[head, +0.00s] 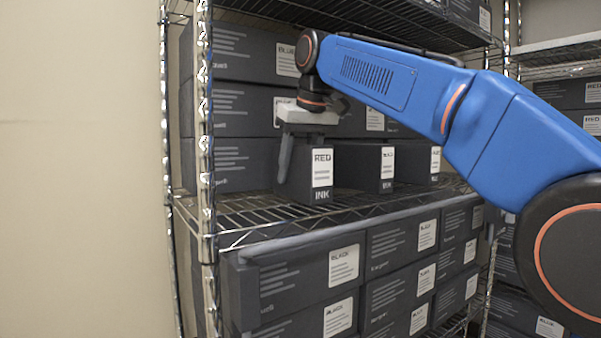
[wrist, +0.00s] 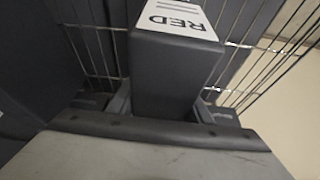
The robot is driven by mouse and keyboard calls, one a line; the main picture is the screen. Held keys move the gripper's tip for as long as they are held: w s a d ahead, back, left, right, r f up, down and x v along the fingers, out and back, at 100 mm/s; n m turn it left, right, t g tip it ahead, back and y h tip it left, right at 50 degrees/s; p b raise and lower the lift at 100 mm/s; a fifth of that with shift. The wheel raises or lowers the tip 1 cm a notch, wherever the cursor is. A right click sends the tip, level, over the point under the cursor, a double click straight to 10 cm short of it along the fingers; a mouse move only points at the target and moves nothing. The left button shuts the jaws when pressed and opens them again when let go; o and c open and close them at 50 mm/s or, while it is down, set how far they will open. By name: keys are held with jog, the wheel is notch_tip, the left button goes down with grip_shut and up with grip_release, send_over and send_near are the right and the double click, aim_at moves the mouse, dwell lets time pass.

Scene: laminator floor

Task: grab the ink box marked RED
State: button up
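The ink box marked RED (head: 322,182) stands upright at the front of the middle shelf. Its white label faces outward, with INK printed below. My gripper (head: 300,155) points down over this box, its grey palm just above the box top. One finger lies along the box's left side in the head view; the other is hidden behind the box. In the wrist view the RED box (wrist: 172,75) stands between the two fingertips of my gripper (wrist: 160,108). The fingers are close to its sides; I cannot tell whether they press on it.
A similar dark box (head: 366,165) stands close to the right of the RED box, with another (head: 417,163) beyond. Stacked cartons (head: 222,165) fill the shelf behind. The wire shelf (head: 250,213) has free room to the left, up to a metal post (head: 206,150). Another shelf hangs above.

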jog(key=c, duration=0.4)
jog(key=shift+c, duration=0.2)
